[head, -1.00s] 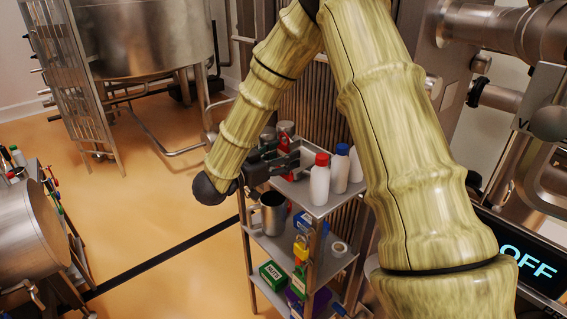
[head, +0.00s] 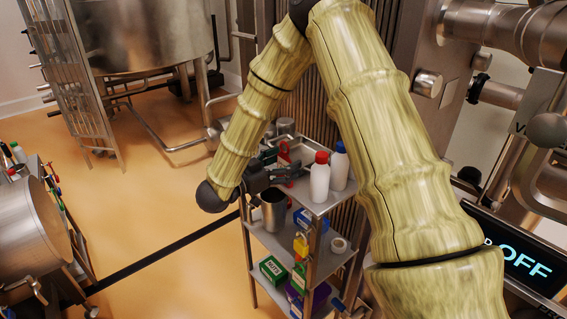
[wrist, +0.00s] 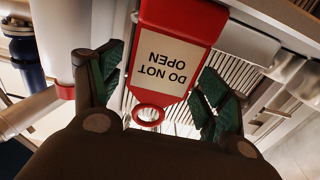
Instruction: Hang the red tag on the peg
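The red tag (wrist: 180,20) has a white label reading DO NOT OPEN, upside down in the wrist view. Its ring (wrist: 148,115) points toward my palm. My gripper (wrist: 160,85) is open, with one green-padded finger on each side of the tag; gaps show between the pads and its edges. In the head view the tag (head: 284,152) is a small red patch at the trolley's top shelf, just by my gripper (head: 290,171). What supports the tag is unclear. I cannot make out the peg.
The steel trolley (head: 318,208) carries a red-capped white bottle (head: 320,182) and a blue-capped one (head: 339,170) close to my gripper. A steel mug (head: 274,212) and a yellow padlock (head: 301,244) are lower. A tank (head: 140,40) stands behind.

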